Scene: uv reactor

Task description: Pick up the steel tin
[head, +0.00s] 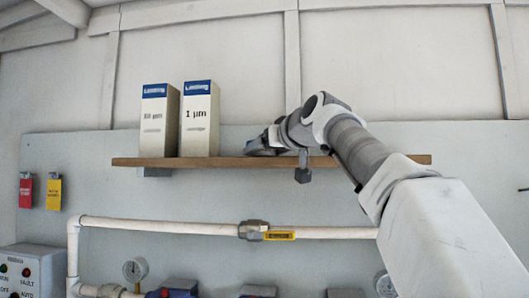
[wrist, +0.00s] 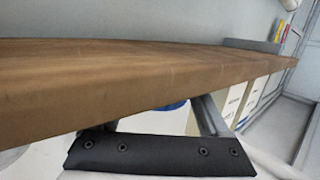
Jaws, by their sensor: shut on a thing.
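My gripper (head: 262,146) is at the wooden shelf, just right of two white boxes, low over the board. In the wrist view one dark finger piece with several screws (wrist: 150,154) lies close to the shelf's edge. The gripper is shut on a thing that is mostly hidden. I take it for the steel tin, but its outline does not show clearly in either view. A blue patch (wrist: 172,106) shows between the finger piece and the shelf; I cannot tell what it belongs to.
The wooden shelf (head: 360,160) also shows in the wrist view (wrist: 130,75), across the frame. Two white boxes with blue tops (head: 160,122) (head: 199,122) stand on its left part. A pale pipe (head: 160,227) with a yellow-handled valve runs below. The wall above the shelf is bare.

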